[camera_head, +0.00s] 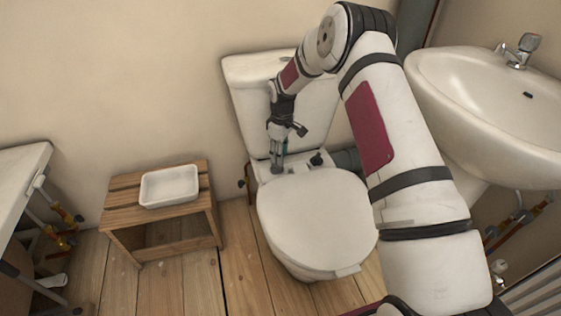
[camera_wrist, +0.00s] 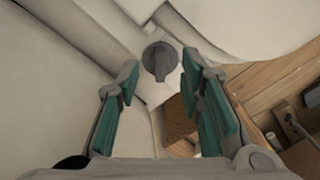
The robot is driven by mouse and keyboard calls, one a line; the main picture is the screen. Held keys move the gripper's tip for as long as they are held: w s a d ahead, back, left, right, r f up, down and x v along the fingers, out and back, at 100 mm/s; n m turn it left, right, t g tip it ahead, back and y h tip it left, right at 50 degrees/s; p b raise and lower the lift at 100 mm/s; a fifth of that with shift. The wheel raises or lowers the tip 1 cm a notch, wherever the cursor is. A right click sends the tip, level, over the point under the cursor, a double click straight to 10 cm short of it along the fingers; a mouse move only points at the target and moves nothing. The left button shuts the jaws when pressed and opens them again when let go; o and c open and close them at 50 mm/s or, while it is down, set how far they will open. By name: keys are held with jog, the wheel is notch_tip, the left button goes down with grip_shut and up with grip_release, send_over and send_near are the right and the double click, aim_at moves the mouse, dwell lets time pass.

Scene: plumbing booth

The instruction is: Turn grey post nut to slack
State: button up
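A round grey nut with a raised bar across its top (camera_wrist: 161,60) sits on the white ledge behind the toilet seat in the wrist view. My gripper (camera_wrist: 160,78) is open, with one teal-padded finger to each side of the nut. The fingertips look close to the nut, but I cannot tell whether they touch it or how deep they reach. In the head view my gripper (camera_head: 278,163) points down at the left rear of the toilet bowl and hides the nut there. A second, dark knob (camera_head: 316,159) stands on the ledge to its right.
The closed toilet lid (camera_head: 318,222) lies in front of my gripper, and the cistern (camera_head: 242,100) stands behind. A washbasin (camera_head: 480,110) is at the right. A wooden stand (camera_head: 122,206) with a white tray (camera_head: 150,203) is at the left, with bare floor between.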

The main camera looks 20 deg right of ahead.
notch_tip(320, 180, up, 7)
jog(key=shift+r, duration=0.2)
jog(key=shift+r, duration=0.1)
dwell(0.4)
